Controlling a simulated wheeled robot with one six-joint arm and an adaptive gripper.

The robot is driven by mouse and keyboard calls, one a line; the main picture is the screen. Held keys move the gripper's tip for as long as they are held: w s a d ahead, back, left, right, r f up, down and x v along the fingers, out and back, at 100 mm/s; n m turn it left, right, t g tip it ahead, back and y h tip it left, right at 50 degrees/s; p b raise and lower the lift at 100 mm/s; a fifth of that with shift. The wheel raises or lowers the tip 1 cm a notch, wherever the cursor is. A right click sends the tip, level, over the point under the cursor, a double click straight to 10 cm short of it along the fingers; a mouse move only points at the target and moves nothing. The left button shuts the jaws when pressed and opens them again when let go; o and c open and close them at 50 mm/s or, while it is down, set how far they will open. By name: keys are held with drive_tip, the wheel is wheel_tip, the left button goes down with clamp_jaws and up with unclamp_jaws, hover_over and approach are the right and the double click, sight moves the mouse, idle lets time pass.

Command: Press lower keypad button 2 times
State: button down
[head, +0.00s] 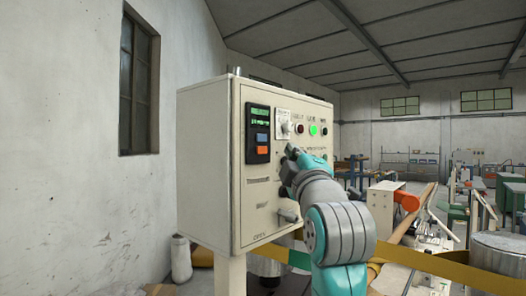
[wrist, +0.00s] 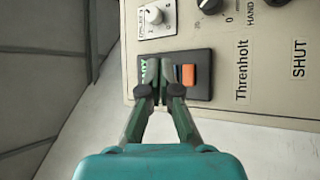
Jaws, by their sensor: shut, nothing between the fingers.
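The keypad is a black panel (head: 257,134) on the front of a cream control cabinet (head: 208,160), with a green display on top. Below the display are a blue button (head: 262,138) and the orange lower button (head: 262,150). In the wrist view the picture is turned, and the orange button (wrist: 188,75) lies just right of my fingertips. In the head view my gripper (head: 292,152) is in front of the cabinet, right of the keypad. I cannot tell the gap to the panel.
A white plate with a knob (head: 283,124) and lit green lamp (head: 314,130) sit near the keypad, with other small lamps and switches. A handle (head: 288,216) sticks out lower on the cabinet. Yellow barrier bands (head: 410,259) run behind my arm.

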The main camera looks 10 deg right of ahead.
drive_tip(key=shift+w+a, duration=0.7)
drive_tip(key=shift+w, duration=0.25)
drive_tip(key=shift+w+a, duration=0.7)
drive_tip(key=shift+w, duration=0.25)
drive_tip(key=shift+w+a, duration=0.1)
drive_tip(key=shift+w, duration=0.05)
drive_tip(key=shift+w+a, duration=0.1)
drive_tip(key=shift+w, duration=0.1)
drive_tip(key=shift+w+a, duration=0.3)
drive_tip(key=shift+w, duration=0.05)
idle(0.9)
drive_tip(key=shift+s+d, duration=0.1)
drive_tip(key=shift+s, duration=0.05)
drive_tip(key=shift+s+d, duration=0.4)
drive_tip(key=shift+s, duration=0.15)
idle(0.4)
drive_tip(key=shift+s+d, duration=0.75)
drive_tip(key=shift+s, duration=0.3)
drive_tip(key=shift+s+d, duration=0.7)
drive_tip(key=shift+s, duration=0.3)
